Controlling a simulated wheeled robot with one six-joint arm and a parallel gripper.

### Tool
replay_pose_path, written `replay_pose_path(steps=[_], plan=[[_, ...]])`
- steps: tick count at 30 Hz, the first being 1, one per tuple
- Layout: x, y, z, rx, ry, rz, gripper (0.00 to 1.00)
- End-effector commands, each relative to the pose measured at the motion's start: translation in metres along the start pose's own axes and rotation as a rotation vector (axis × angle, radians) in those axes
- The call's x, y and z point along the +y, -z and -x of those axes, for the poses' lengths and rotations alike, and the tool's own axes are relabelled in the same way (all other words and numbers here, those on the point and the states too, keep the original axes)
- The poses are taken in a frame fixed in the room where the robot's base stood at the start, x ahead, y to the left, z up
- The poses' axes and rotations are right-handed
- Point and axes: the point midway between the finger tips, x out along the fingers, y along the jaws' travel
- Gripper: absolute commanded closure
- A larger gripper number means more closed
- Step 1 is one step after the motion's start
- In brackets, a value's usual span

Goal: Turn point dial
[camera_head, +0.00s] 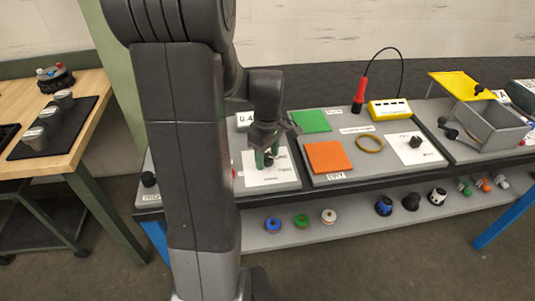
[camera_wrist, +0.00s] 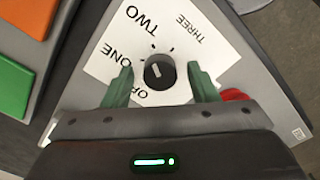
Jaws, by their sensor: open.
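The point dial (camera_wrist: 159,72) is a round black knob with a white pointer line. It sits on a white card (camera_wrist: 115,56) marked ONE, TWO and THREE, with another label partly hidden by a finger. In the wrist view the pointer line slants toward the upper left. My gripper (camera_wrist: 160,85) is open, with one green finger on each side of the dial and a visible gap to it on both sides. In the head view my gripper (camera_head: 267,158) is over the white card (camera_head: 280,178) on the left panel, and it partly hides the dial.
An orange square (camera_head: 327,157) and a green square (camera_head: 311,121) lie on the middle panel, beside another black knob (camera_head: 415,142). A red object (camera_wrist: 233,95) is close to my right finger in the wrist view. A red-handled tool (camera_head: 359,95) stands behind.

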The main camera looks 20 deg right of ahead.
Motion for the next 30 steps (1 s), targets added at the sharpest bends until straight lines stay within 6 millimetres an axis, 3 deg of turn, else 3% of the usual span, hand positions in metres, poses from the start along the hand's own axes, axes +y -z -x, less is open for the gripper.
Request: replay_pose_path(steps=[5,12,22,30], plan=[[0.0000,0.0000,0.0000,0.000,0.000,0.000,0.47],[0.0000,0.0000,0.0002,0.000,0.000,0.000,0.91],[0.0000,0.0000,0.0005,0.000,0.000,-0.039,0.91],[0.0002,0.0000,0.0008,0.000,0.000,-0.200,0.91]])
